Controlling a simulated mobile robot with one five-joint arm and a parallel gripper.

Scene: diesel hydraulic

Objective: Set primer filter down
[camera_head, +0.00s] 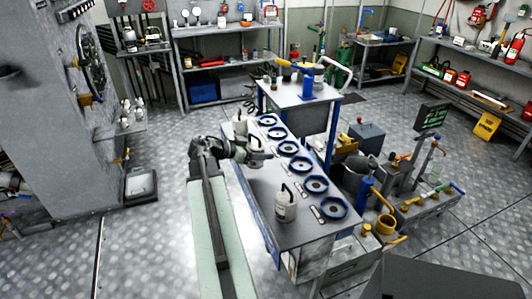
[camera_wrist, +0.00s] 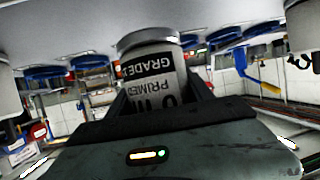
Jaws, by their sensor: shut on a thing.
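Several blue rings (camera_head: 301,165) lie in a row along the bench's right side.
A white can (camera_head: 285,207) stands on the bench nearer me, and another (camera_head: 240,128) stands beyond my gripper. A higher stand (camera_head: 298,95) with a blue tool is at the bench's far end.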

